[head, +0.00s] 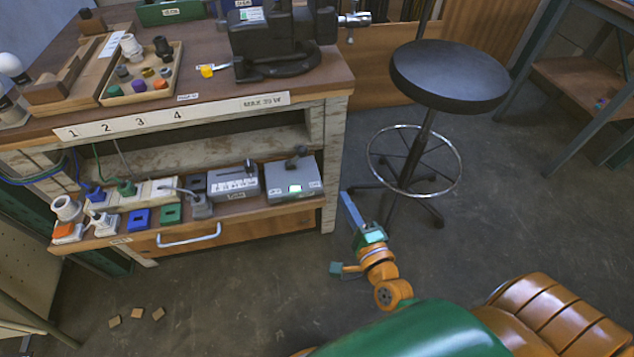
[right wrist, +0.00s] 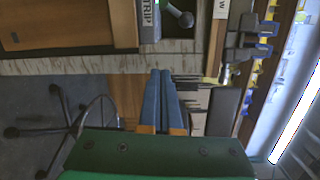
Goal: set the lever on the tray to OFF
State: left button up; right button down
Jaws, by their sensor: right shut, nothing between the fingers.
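A grey box (head: 307,184) with a lit green indicator stands at the right end of the low tray (head: 270,207) under the bench. A dark lever (head: 298,153) with a round knob sits on this box; its setting cannot be read. A second grey box (head: 222,186) with a white label and a small dark lever is just to its left. In the right wrist view, a knobbed lever (right wrist: 182,15) shows at the top edge beside a box labelled STRIP (right wrist: 150,20). My right gripper (head: 345,197) is shut and empty, right of the bench's leg, apart from the boxes. It also shows in the right wrist view (right wrist: 160,73). My left gripper is out of view.
The bench's pale right leg (head: 332,165) stands between my right gripper and the boxes. A black stool (head: 450,75) with a ring footrest is close behind the gripper. Plugs and sockets fill the tray's left part. The floor in front is mostly clear, with small wooden blocks (head: 137,313).

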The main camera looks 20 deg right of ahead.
aim_at(297, 158)
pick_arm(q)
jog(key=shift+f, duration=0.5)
pick_arm(e)
jog(key=shift+w+d+r+m+t+h, duration=0.15)
jog(key=shift+r+m+t, duration=0.15)
jog(key=shift+r+m, duration=0.3)
jog(key=shift+d+r+m+t+h, duration=0.15)
jog(key=shift+r+m+t, duration=0.15)
jog(key=shift+r+m, duration=0.25)
pick_arm(q)
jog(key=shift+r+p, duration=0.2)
jog(key=shift+p, duration=0.1)
pick_arm(e)
jog(key=w+a, duration=0.1)
jog(key=w, duration=0.2)
jog(key=w+a, duration=0.1)
jog(key=w, duration=0.3)
jog(key=w+a+r, duration=0.1)
jog(key=w, duration=0.3)
jog(key=shift+w+r, duration=0.1)
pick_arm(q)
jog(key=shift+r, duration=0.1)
